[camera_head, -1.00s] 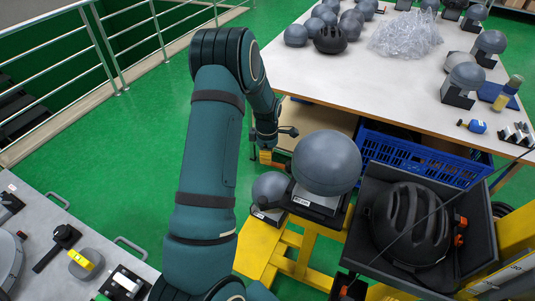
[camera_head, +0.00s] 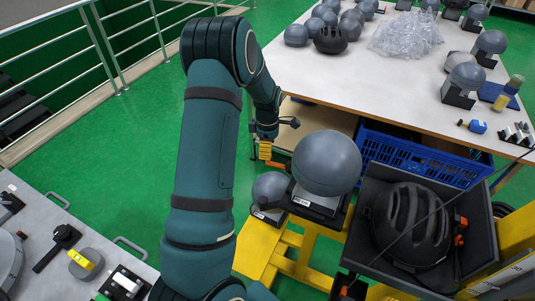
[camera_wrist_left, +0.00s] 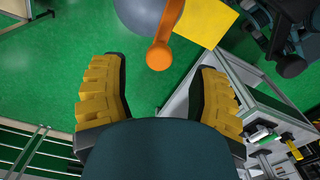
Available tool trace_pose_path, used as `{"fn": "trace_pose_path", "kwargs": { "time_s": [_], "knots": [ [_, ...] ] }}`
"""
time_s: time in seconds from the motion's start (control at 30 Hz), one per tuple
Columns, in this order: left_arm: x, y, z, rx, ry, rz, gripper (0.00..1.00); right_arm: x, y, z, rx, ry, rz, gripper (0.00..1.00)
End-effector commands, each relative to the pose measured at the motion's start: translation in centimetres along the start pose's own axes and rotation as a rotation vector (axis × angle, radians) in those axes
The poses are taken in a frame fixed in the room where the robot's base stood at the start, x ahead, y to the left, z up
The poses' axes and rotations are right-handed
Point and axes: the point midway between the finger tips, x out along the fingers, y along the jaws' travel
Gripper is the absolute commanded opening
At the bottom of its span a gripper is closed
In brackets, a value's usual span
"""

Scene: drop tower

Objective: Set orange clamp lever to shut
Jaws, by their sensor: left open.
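The orange clamp lever (camera_head: 277,164) shows as a small bar to the left of the large grey headform (camera_head: 327,163), just beside my left gripper (camera_head: 265,152). In the left wrist view the lever (camera_wrist_left: 164,38) has a rounded knob end that points toward the gap between the fingers. My left gripper (camera_wrist_left: 160,70) is open there, with its yellow ribbed fingers on either side and apart from the lever. The lever's far end runs out of the top of that view, so its pivot is hidden. My right gripper is not in view.
A smaller grey headform (camera_head: 270,189) sits on the yellow frame (camera_head: 262,246). A dark tray (camera_head: 355,232) holds a black helmet (camera_head: 410,224). A blue crate (camera_head: 385,152) stands under the white table (camera_head: 380,75). Green floor is open at left, bounded by a railing (camera_head: 103,45).

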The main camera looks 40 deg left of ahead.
Motion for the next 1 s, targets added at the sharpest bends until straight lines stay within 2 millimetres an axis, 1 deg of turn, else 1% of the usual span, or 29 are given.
{"fn": "trace_pose_path", "kwargs": {
  "time_s": [0.03,0.2,0.3,0.4,0.6,1.0],
  "knots": [
    [-1.3,0.1,0.1,0.001,-0.001,0.005,0.61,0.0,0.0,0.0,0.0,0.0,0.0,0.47],
    [-4.6,0.1,0.1,0.001,-0.002,0.004,0.61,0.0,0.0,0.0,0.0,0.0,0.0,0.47],
    [-6.2,0.0,0.1,0.001,-0.002,0.002,0.61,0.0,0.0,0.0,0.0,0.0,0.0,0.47],
    [-7.2,0.0,0.1,0.001,-0.001,0.0,0.61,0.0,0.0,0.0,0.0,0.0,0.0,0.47],
    [-8.0,-0.1,0.0,0.0,0.0,-0.002,0.61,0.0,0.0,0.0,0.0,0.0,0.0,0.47],
    [-8.0,-0.1,0.0,0.0,0.0,-0.002,0.61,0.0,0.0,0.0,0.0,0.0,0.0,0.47]
  ]
}}
